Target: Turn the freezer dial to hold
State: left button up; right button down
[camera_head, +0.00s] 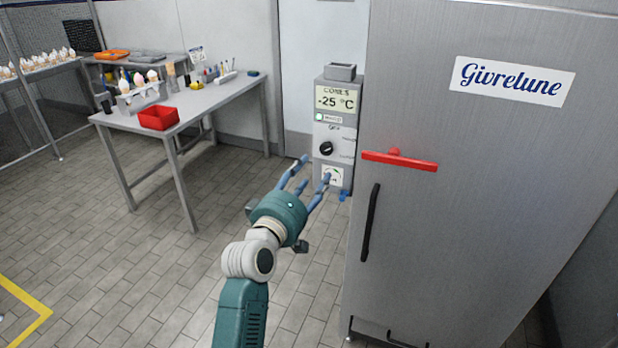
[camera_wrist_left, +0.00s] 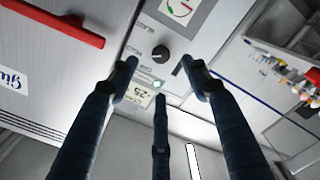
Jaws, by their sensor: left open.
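The freezer dial is a round black knob (camera_head: 327,148) on the grey control panel (camera_head: 346,98) at the freezer's left side. The panel's display reads -25 °C. The small labels around the knob are too small to read, and I cannot tell its setting. My left gripper (camera_head: 316,176) has its blue fingers spread, empty, just in front of and below the knob in the head view. In the left wrist view the knob (camera_wrist_left: 160,52) shows, turned over, between the open fingertips (camera_wrist_left: 159,70), apart from them. My right gripper is not in view.
The tall grey freezer (camera_head: 480,150) stands close on the right, with a red handle bar (camera_head: 400,161) and black door handle (camera_head: 371,222). A metal table (camera_head: 200,98) with a red tray (camera_head: 159,118) stands at the left. The tiled floor between is clear.

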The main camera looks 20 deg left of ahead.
aim_at(325, 150)
pick_arm(q)
jog(key=w+m, duration=0.3)
jog(key=m, duration=0.4)
jog(key=w+m, duration=0.4)
jog(key=m, duration=0.4)
jog(key=w+m, duration=0.4)
jog(key=m, duration=0.4)
jog(key=shift+r+b, duration=0.2)
jog(key=shift+b, duration=0.1)
jog(key=shift+s, duration=0.1)
